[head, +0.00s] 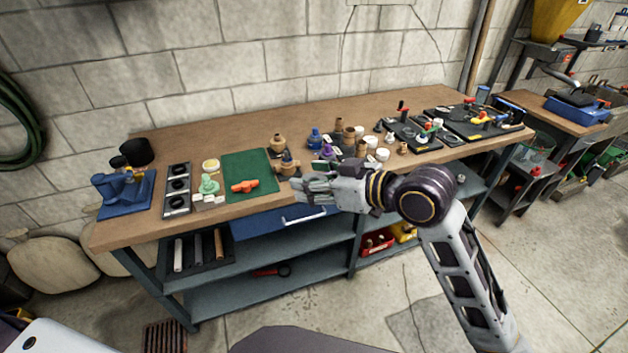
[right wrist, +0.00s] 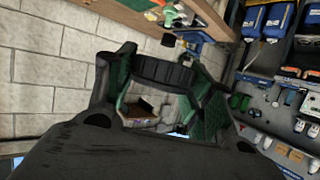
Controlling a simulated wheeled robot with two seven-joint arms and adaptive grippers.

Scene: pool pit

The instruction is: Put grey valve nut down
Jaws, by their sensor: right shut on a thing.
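My right gripper (head: 308,188) reaches in from the right over the front edge of the workbench, with its fingers pointing left. In the right wrist view my right gripper (right wrist: 158,88) is shut on a dark grey ribbed ring, the valve nut (right wrist: 163,70), held across its fingers. The nut is hard to make out in the head view, where the fingers hide it. The green mat (head: 248,165) lies on the bench to the left of the fingers. My left gripper is not in view.
An orange part (head: 244,186) lies on the mat. A dark part with a tan top (head: 288,162) stands by its right edge. A blue vise (head: 122,192) stands at the bench's left end. Several small fittings crowd the bench right of the mat. The back strip is clear.

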